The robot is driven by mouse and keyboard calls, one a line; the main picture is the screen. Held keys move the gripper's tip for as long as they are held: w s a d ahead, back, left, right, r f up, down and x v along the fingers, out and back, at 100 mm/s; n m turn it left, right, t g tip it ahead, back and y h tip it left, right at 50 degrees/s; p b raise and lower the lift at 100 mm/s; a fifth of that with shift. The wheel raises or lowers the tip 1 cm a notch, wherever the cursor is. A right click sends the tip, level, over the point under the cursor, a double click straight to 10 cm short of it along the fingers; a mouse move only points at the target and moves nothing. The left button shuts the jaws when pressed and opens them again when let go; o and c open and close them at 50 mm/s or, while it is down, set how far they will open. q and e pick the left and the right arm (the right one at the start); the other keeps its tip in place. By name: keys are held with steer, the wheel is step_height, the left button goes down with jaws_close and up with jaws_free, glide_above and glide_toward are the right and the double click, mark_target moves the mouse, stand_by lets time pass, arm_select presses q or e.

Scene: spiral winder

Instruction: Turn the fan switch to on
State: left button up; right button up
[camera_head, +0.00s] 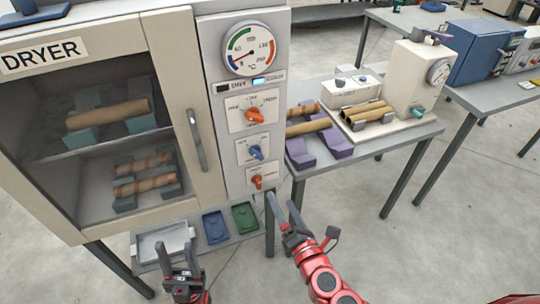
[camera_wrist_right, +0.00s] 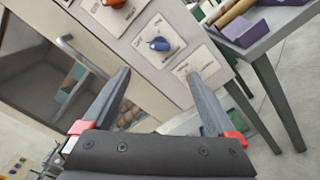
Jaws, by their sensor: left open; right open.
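The dryer's control panel (camera_head: 240,95) carries a column of knobs: a large orange knob (camera_head: 255,115), a blue knob (camera_head: 256,153) and a smaller red-orange switch (camera_head: 257,181) at the bottom. Their labels are too small to read, so I cannot tell for certain which is the fan switch. My right gripper (camera_head: 281,202) is open and empty, just below and right of the bottom switch. My left gripper (camera_head: 178,248) is open and empty, low by the trays.
The dryer door (camera_head: 178,90) with its vertical handle (camera_head: 196,140) is left of the panel. A gauge (camera_head: 249,48) sits above the knobs. Grey, blue (camera_head: 215,226) and green (camera_head: 245,217) trays lie below. A table (camera_head: 400,135) with tubes on purple holders stands right.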

mark_target(259, 156)
steer(key=p+x, duration=0.2)
steer(key=x, duration=1.4)
steer(key=shift+w+d, duration=0.1)
steer(key=shift+w+a+f, duration=0.1)
steer(key=shift+w+a, duration=0.2)
steer(key=shift+w, duration=0.25)
steer(key=c, duration=1.4)
steer(key=shift+o, duration=0.2)
